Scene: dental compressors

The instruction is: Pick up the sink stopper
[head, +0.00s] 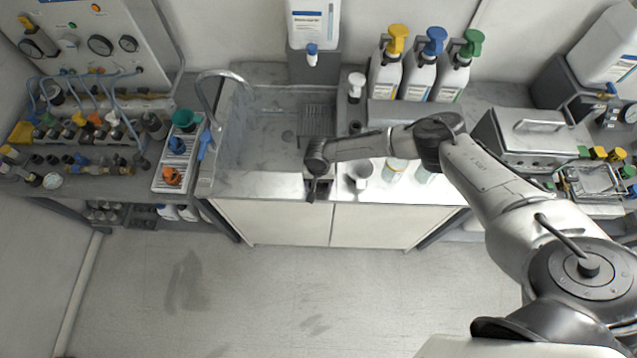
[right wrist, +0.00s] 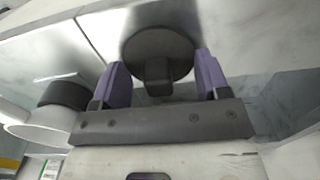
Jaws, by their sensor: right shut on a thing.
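The sink stopper, a round dark grey disc (right wrist: 158,47) with a small block-like knob, shows in the right wrist view between the two purple fingers of my right gripper (right wrist: 162,80). The fingers are at opposite sides of the disc, and the gripper is shut on it. In the head view my right gripper (head: 312,190) points down at the front edge of the counter, at the front right of the sink (head: 262,130). The stopper cannot be made out there, as the wrist hides it. My left gripper is not in view.
A curved faucet (head: 215,80) stands at the sink's left. Pump bottles with yellow (head: 386,70), blue and green tops stand behind right. A tray (head: 178,155) is left of the sink. The floor in front is clear.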

